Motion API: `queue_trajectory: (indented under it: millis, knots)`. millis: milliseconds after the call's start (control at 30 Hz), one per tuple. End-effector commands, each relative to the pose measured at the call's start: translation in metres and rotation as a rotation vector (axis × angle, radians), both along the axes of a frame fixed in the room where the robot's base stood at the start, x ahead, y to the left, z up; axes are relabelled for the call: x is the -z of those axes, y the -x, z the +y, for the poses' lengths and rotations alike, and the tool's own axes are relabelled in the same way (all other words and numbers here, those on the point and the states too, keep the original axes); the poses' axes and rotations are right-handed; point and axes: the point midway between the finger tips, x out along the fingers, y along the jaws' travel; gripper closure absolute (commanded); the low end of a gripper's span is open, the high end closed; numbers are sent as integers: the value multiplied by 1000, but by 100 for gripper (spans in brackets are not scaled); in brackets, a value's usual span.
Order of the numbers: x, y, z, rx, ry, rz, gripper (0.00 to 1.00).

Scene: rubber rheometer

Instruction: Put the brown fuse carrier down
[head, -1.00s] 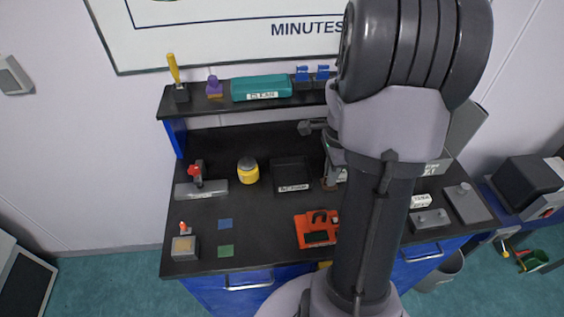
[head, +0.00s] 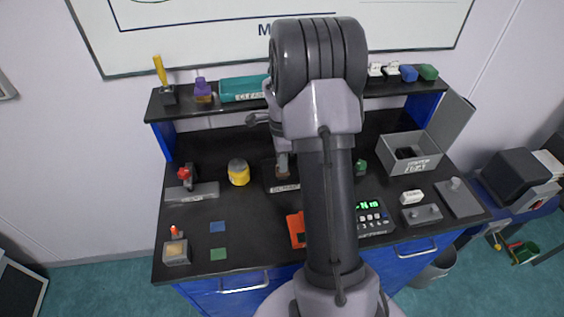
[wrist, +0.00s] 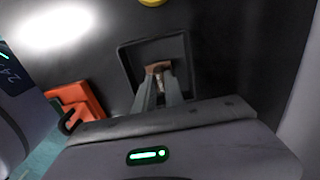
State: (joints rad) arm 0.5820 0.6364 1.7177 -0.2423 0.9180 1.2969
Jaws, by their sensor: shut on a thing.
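My gripper (wrist: 160,88) is shut on the brown fuse carrier (wrist: 158,68), which shows between the fingertips in the wrist view. The carrier is over the black tray (wrist: 186,58), inside its outline in that view. I cannot tell whether it touches the tray floor. In the head view my gripper (head: 283,170) is at the labelled black tray (head: 284,188), and my arm hides part of it.
An orange device (head: 296,230) lies in front of the tray, partly behind my arm. A yellow jar (head: 238,172) stands left of the tray. A grey bin (head: 411,160) and a keypad unit (head: 373,218) are to the right.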

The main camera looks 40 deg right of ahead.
Motion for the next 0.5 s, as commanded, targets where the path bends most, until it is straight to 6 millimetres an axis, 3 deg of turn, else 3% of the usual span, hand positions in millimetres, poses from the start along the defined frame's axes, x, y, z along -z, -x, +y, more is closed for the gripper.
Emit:
queue_trajectory:
  millis: [100,133,233,500]
  knots:
    - [5,0,0,0,0,0,100]
    - [5,0,0,0,0,0,84]
    - [3,0,0,0,0,0,65]
    - [3,0,0,0,0,0,65]
